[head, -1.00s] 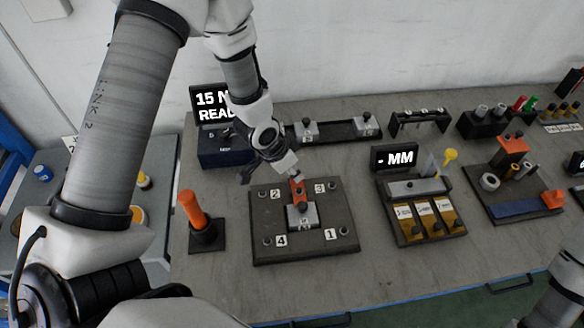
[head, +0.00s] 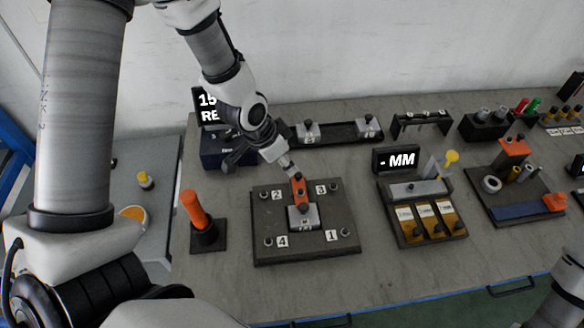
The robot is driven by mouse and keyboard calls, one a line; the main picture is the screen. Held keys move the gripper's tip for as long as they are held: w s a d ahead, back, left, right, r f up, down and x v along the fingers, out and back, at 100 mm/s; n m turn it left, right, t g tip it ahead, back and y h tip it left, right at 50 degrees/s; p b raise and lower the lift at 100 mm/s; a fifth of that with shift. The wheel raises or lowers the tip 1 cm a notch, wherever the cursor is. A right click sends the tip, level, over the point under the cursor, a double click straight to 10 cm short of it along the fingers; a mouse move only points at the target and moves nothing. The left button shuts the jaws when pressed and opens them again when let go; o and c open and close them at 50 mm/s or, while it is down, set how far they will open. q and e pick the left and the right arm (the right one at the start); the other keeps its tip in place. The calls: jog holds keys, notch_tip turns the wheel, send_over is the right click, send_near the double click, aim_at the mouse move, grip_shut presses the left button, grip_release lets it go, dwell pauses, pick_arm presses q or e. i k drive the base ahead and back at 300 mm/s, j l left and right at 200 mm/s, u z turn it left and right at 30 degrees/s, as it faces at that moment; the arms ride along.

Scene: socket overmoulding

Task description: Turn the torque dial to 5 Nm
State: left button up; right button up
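A dark blue torque unit (head: 211,158) stands at the back left of the bench, with its black display (head: 206,107) above it. My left arm covers part of the display; "15" and "RE" can be read. My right gripper is out of view.
A dark plate (head: 335,242) with an orange-handled clamp (head: 299,190) and numbered corners lies just in front. An upright orange-handled tool (head: 197,212) stands to its left. A gauge station (head: 449,232) showing "- MM" is at right. Bare bench lies between them.

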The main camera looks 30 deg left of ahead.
aim_at(225, 136)
jog(key=k, duration=1)
